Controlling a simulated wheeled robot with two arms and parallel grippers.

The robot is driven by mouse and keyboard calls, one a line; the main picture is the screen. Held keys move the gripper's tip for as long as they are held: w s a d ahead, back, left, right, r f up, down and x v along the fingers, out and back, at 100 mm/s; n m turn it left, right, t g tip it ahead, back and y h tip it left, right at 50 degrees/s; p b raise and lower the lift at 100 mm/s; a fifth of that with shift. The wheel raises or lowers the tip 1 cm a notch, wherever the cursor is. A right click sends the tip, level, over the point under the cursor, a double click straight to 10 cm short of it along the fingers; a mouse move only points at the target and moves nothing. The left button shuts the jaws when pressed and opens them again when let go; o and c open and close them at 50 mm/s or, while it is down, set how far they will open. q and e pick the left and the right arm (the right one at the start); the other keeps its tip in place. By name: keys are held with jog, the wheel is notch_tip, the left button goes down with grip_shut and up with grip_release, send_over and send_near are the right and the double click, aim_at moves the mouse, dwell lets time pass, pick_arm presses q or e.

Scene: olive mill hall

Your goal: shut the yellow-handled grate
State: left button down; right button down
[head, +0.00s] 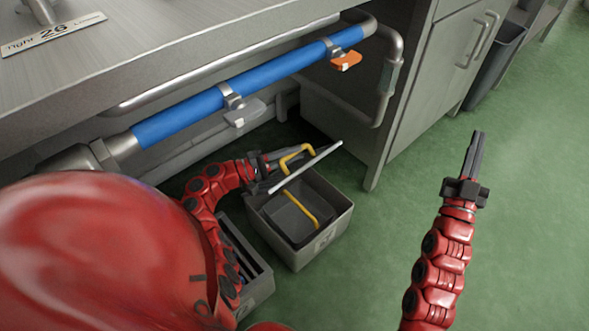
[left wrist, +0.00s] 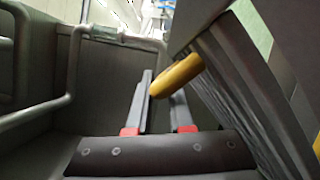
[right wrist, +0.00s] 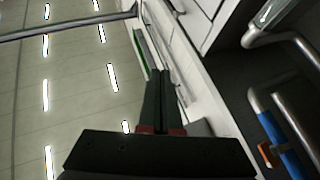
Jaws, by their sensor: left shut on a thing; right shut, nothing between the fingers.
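The grate (head: 312,163) is a thin light-grey panel, seen nearly edge-on, standing tilted up over a grey box (head: 326,241) on the floor. Its slatted face (left wrist: 245,85) shows at the right of the left wrist view. Its yellow handle (head: 290,157) is also in the left wrist view (left wrist: 180,74). My left gripper (head: 287,156) reaches in from the left and is shut on this handle. Its fingertips are partly hidden by the handle. My right gripper (head: 476,152) is shut and empty, held up over the green floor, well right of the box.
A yellow curved bar (head: 300,207) lies inside the box opening. A second grey box (head: 262,283) stands to its left, partly behind my arm. Above are a counter (head: 200,40) and a blue pipe (head: 240,87) with orange (head: 346,61) and grey (head: 246,112) levers.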

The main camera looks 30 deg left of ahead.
jog(key=w+a+f+n+g+y, duration=0.1)
jog(key=a+f+n+g+y, duration=0.3)
jog(key=a, duration=0.5)
jog(key=a+f+n+g+y, duration=0.1)
jog(key=a+f+g+y, duration=0.15)
jog(key=a+g, duration=0.45)
jog(key=s+a+f+n+g, duration=0.4)
jog(key=s+a+n+g, duration=0.45)
jog(key=s+a, duration=0.6)
jog(key=m+g, duration=0.1)
jog(key=g, duration=0.1)
send_over(283, 167)
jog(key=d, duration=0.2)
jog(key=shift+t+y, duration=0.25)
jog(key=shift+y, duration=0.2)
jog(key=f, duration=0.5)
jog(key=shift+s+a, duration=0.2)
jog(key=shift+s+d+f, duration=0.25)
jog(key=shift+d+f, duration=0.65)
jog(key=shift+d, duration=0.1)
jog(key=shift+s+d+f, duration=0.15)
jog(key=shift+d+f, duration=0.2)
jog(key=shift+d, duration=0.05)
